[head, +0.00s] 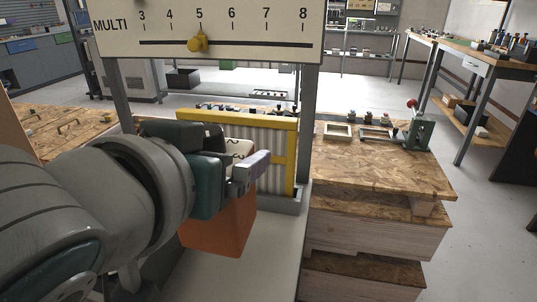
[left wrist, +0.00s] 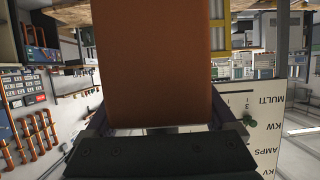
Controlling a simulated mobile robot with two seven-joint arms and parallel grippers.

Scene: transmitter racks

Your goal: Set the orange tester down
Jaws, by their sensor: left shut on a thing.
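The orange tester (head: 222,228) hangs below my left gripper (head: 243,178) in the head view. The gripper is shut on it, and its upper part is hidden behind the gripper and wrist. In the left wrist view the tester's plain orange side (left wrist: 153,62) fills the middle, between the fingers. Under it lies a pale flat surface (head: 270,265); I cannot tell whether the tester touches it. My right gripper is not in view.
Just behind the tester stands a yellow-framed ribbed filter (head: 292,150). A MULTI scale panel (head: 240,20) hangs above between grey posts. To the right, a wooden crate stack (head: 390,180) carries small parts. A workbench (head: 480,60) stands farther right.

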